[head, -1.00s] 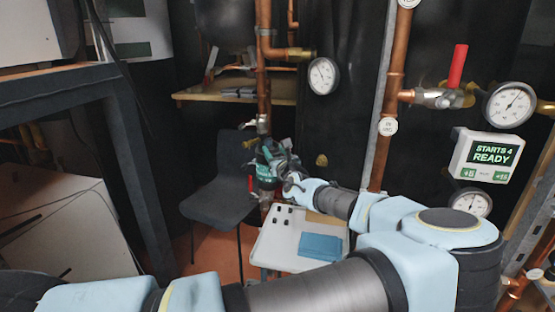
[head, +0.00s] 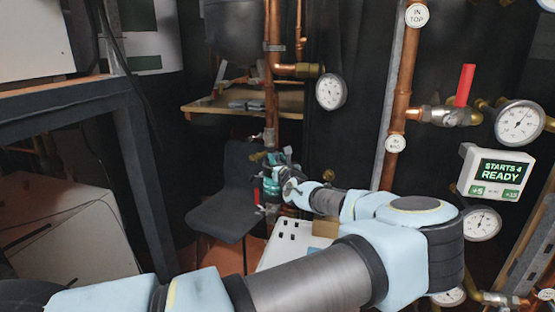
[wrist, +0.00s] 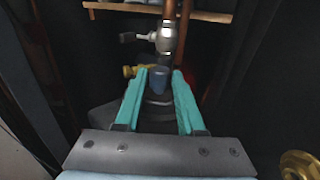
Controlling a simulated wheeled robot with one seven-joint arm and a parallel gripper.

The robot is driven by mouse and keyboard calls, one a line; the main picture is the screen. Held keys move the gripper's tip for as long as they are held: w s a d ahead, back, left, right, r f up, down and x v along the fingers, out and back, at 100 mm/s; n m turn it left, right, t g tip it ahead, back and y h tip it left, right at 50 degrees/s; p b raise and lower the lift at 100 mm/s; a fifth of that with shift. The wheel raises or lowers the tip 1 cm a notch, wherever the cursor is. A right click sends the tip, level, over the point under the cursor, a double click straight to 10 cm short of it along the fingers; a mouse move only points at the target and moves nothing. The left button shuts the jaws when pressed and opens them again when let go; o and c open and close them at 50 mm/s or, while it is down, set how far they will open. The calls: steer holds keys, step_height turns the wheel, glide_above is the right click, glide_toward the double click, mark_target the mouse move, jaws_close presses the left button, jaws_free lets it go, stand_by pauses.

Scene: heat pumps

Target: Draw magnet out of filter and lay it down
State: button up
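The filter (head: 271,187) is a small dark, teal-toned body on the vertical copper pipe in the head view, partly hidden by my gripper. My gripper (wrist: 160,75) has two teal fingers that stand apart in the wrist view; in the head view it is at the filter (head: 276,165). A dark blue-grey cylinder (wrist: 159,77), perhaps the magnet, shows between the fingertips. Narrow gaps seem to show on both sides of it; contact is hard to judge. A metal valve fitting (wrist: 163,40) on the pipe is just beyond it.
A white tabletop (head: 278,256) with several small black pieces and a tan block (head: 325,228) is below my arm. A dark chair (head: 225,205) stands behind left. A wooden shelf (head: 215,108) is behind the pipe. Gauges, copper pipes and a red-handled valve (head: 465,84) are at right.

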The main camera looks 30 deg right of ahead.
jaws_close()
steer(key=shift+r, duration=0.15)
steer(key=shift+r+p, duration=2)
steer(key=shift+p, duration=0.55)
steer(key=shift+r+p, duration=2.1)
steer(key=shift+p, duration=0.25)
